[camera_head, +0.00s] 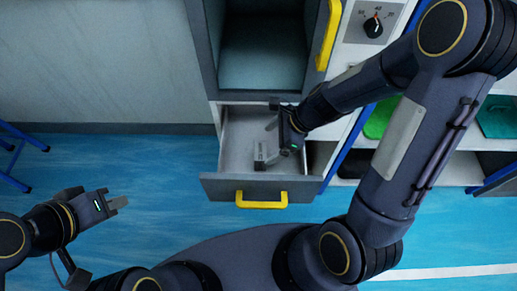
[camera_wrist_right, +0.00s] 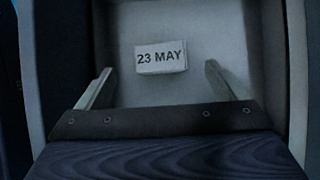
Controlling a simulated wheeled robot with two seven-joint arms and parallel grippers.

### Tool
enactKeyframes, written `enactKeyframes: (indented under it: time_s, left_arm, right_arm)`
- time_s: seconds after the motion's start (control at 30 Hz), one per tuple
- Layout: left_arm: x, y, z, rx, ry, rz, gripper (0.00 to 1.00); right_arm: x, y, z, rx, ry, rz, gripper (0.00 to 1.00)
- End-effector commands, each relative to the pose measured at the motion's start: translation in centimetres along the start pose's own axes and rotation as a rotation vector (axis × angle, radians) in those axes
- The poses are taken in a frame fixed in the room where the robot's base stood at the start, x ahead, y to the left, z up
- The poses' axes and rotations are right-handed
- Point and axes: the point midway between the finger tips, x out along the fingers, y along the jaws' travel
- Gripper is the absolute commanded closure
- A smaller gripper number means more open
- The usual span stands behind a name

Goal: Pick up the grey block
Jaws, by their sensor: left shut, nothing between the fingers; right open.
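The grey block (camera_head: 259,156), a small pale block, lies in the open drawer. In the right wrist view the block (camera_wrist_right: 161,57) shows a face reading "23 MAY". My right gripper (camera_head: 271,142) is over the drawer and reaches down into it. Its fingers are open and apart in the right wrist view (camera_wrist_right: 157,76). The block appears between and just beyond the fingertips, and no finger is seen gripping it. Part of the drawer floor is hidden by my right arm. My left gripper (camera_head: 119,203) is shut and empty over the floor, far left of the drawer.
The drawer (camera_head: 221,187) is pulled out, with a yellow handle (camera_head: 262,204) on its front. Above it is an open compartment (camera_head: 262,55) with a yellow-handled door (camera_head: 329,35). A knob panel (camera_head: 372,27) and shelves stand right. The blue floor (camera_head: 150,165) is mostly clear.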

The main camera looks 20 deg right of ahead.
Motion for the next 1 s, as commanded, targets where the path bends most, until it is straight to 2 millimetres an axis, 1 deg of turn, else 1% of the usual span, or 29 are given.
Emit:
enactKeyframes:
  time_s: [0.03, 0.33, 0.47, 0.6, 0.87, 0.9, 1.0]
  left_arm:
    - [0.2, -0.1, 0.1, 0.000, 0.000, 0.000, 1.00]
    - [1.4, -0.6, 0.7, 0.000, 0.000, 0.000, 1.00]
    - [2.0, -0.9, 1.0, 0.000, 0.000, 0.000, 1.00]
    - [2.4, -1.1, 1.2, 0.000, 0.000, 0.000, 1.00]
    - [2.4, -1.1, 1.2, 0.000, 0.000, 0.000, 1.00]
    - [2.4, -1.1, 1.2, 0.000, 0.000, 0.000, 1.00]
    - [2.4, -1.1, 1.2, 0.000, 0.000, 0.000, 1.00]
  right_arm:
    - [0.7, 0.0, -0.2, 0.012, 0.003, 0.003, 0.10]
    - [4.1, -0.1, -0.6, 0.015, 0.003, 0.003, 0.10]
    - [6.2, -0.2, -1.2, 0.015, 0.002, 0.003, 0.10]
    - [7.7, -0.2, -1.0, 0.012, 0.002, 0.003, 0.10]
    - [7.9, -0.2, -0.9, 0.011, 0.002, 0.000, 0.10]
    - [7.9, -0.2, -0.9, 0.011, 0.002, 0.000, 0.11]
    - [7.8, -0.2, -0.9, 0.011, 0.002, 0.001, 0.24]
